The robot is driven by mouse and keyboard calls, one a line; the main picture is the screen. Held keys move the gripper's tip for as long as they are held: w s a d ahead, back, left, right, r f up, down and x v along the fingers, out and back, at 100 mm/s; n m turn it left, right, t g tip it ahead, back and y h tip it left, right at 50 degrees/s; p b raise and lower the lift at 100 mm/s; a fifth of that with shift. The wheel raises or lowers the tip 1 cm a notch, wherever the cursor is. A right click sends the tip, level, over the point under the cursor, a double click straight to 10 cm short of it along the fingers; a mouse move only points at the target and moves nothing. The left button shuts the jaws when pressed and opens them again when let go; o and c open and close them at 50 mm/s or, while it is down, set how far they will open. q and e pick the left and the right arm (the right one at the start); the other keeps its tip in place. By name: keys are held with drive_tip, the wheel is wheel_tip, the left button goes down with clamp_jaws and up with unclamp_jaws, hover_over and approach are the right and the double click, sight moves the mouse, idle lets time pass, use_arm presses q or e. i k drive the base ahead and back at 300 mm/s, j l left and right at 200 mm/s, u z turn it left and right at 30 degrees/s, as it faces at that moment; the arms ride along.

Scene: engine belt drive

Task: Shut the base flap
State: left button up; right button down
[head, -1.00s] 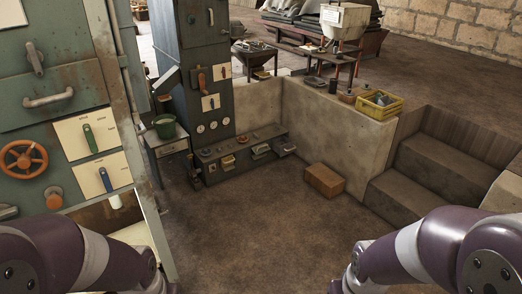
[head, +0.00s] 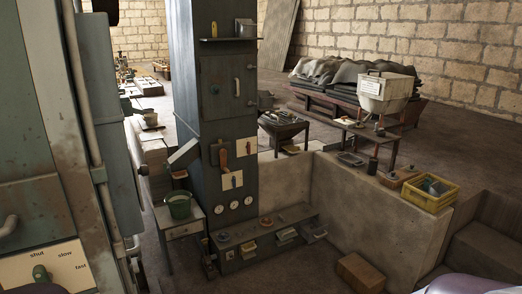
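A tall blue-grey cabinet (head: 192,110) stands left of the middle, with a closed door (head: 231,84) and handle in its upper part. A long low grey base unit (head: 232,243) runs to the right from its foot, with several small items along its top and front. A small box-like part with a handle (head: 314,234) sits at its right end. I cannot tell which part is the base flap, or whether it is open.
A large grey-green machine (head: 35,130) fills the left edge, with a shut/slow/fast lever plate (head: 45,268). A green bucket (head: 179,206) stands on a small table. A cardboard-brown box (head: 361,272) lies by the low wall (head: 385,225). A yellow crate (head: 430,193) sits on that wall.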

sight(288, 232)
drive_tip(key=i, duration=0.95)
drive_tip(key=i+u, duration=0.1)
drive_tip(key=i, duration=0.85)
drive_tip(key=i+l, duration=0.15)
drive_tip(key=i, duration=0.8)
drive_tip(key=i+l, duration=0.1)
drive_tip(key=i, duration=0.85)
drive_tip(key=j+u, duration=0.05)
